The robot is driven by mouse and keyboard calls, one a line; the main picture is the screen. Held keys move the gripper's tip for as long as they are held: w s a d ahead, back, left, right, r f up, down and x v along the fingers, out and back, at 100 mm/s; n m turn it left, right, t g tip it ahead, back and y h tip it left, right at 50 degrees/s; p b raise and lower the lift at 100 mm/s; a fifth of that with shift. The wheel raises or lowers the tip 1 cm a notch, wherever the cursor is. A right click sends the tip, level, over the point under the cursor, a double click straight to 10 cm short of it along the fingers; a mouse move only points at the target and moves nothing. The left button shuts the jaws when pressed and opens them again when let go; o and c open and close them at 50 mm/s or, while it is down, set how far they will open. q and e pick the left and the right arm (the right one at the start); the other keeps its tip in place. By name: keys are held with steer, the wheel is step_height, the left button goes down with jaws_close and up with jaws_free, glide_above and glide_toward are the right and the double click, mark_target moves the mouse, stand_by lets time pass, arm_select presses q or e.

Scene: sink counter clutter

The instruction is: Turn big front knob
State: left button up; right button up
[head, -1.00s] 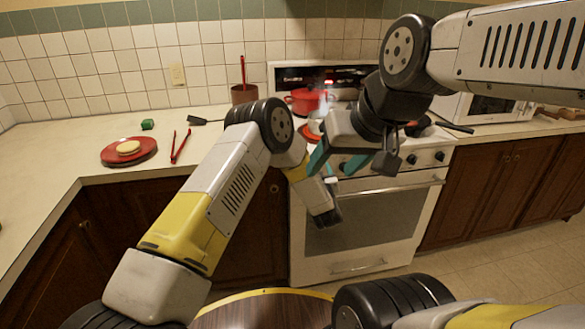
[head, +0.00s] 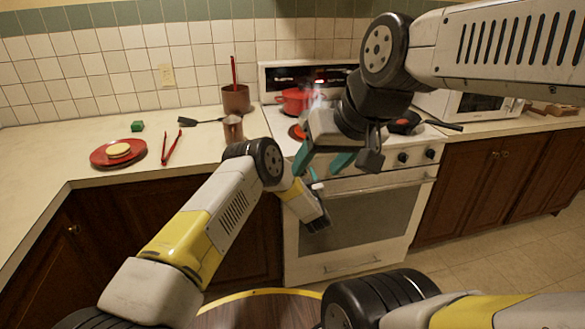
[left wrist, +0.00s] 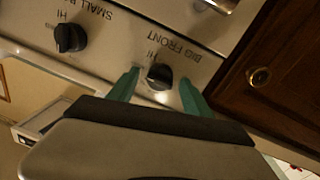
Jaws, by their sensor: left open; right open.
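The big front knob (left wrist: 160,76) is black and round, on the white stove panel beside the printed words "BIG FRONT" in the left wrist view. My left gripper (left wrist: 157,90) is open, with one green fingertip on each side of this knob; I cannot tell whether they touch it. In the head view my arms hide the knob. My right gripper (head: 325,162) is open and empty, with teal fingers in front of the stove top.
A second knob (left wrist: 70,38) is marked "SMALL". More knobs (head: 402,158) sit at the panel's right. The stove (head: 355,222) carries a red pot (head: 293,101). A brown mug (head: 233,130), red tongs (head: 172,147) and red plate (head: 102,156) are on the left counter.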

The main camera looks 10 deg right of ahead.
arm_select(q)
jaws_close()
steer(key=shift+n, duration=0.3)
steer(key=n, duration=0.3)
steer(key=shift+f+n, duration=0.1)
steer(key=shift+n, duration=0.2)
steer(key=n, duration=0.4)
steer(key=shift+a+n+t+y, duration=0.1)
steer(key=shift+n+t+y, duration=0.2)
steer(key=shift+n, duration=0.1)
steer(key=n, duration=0.4)
steer(key=shift+f+n, duration=0.2)
steer(key=shift+n, duration=0.2)
steer(key=shift+n+y, duration=0.5)
steer(key=shift+n, duration=2)
